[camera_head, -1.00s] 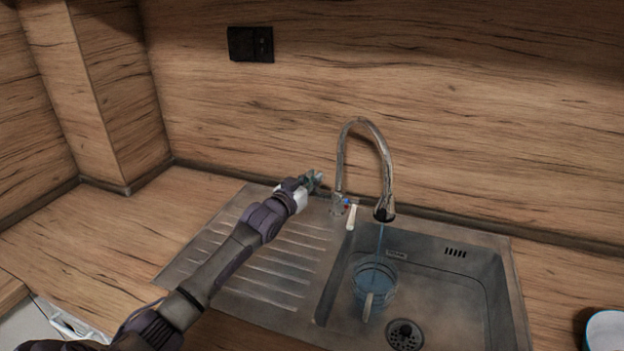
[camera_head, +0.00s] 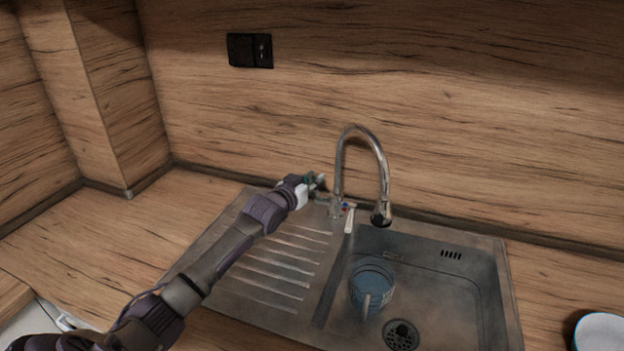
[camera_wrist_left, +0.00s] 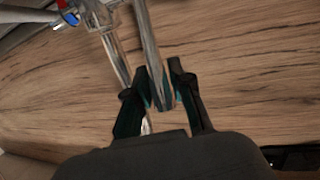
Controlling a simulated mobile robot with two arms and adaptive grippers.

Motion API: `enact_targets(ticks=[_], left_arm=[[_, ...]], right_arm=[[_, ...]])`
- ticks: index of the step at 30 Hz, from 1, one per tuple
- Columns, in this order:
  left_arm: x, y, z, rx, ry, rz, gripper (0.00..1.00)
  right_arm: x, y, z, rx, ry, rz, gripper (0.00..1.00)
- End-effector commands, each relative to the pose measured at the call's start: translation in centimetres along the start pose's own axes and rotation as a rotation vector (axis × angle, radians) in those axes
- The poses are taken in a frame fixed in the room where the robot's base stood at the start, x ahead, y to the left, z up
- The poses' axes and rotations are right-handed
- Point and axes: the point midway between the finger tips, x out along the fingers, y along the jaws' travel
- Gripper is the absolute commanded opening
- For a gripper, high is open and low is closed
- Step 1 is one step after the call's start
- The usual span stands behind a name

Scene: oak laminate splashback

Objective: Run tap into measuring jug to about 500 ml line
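The chrome tap (camera_head: 340,160) arches over the sink, with its nozzle (camera_head: 381,213) above the basin and no stream visible below it. The pale tap lever (camera_head: 349,220) points forward beside the red and blue marker. The measuring jug (camera_head: 372,292) stands upright in the sink, handle toward me, holding bluish water. Its scale is too small to read. My left gripper (camera_head: 318,183) is just left of the tap column. In the left wrist view, its fingers (camera_wrist_left: 158,90) are apart, with chrome tap parts showing between and beyond them. My right gripper is out of view.
The sink basin (camera_head: 450,290) has a drain (camera_head: 401,335) right of the jug. A ribbed drainboard (camera_head: 270,270) lies under my left arm. A white round vessel (camera_head: 601,332) stands at the right edge. A black socket (camera_head: 250,50) is on the wooden wall.

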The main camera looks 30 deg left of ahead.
Motion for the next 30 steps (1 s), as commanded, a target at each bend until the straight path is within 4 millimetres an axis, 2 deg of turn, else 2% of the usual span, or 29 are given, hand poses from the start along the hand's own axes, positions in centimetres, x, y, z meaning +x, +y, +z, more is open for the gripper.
enact_targets(ticks=[1, 3, 14, 17, 30], left_arm=[[0.0, 0.0, 0.0, 0.0, 0.001, 0.0, 0.34], [0.0, 0.0, 0.0, 0.0, 0.001, 0.0, 0.41], [-0.5, 0.0, 0.0, 0.001, 0.001, 0.001, 0.41], [-1.6, 0.0, 0.1, 0.0, 0.0, 0.001, 0.41], [-10.0, 0.0, 0.1, 0.002, -0.001, 0.001, 0.41]], right_arm=[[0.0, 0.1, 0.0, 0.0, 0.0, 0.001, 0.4], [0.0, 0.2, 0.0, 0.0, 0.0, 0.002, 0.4], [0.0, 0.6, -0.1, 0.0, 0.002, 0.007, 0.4], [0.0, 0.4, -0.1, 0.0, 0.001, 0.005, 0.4], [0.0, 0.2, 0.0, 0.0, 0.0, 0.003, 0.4]])
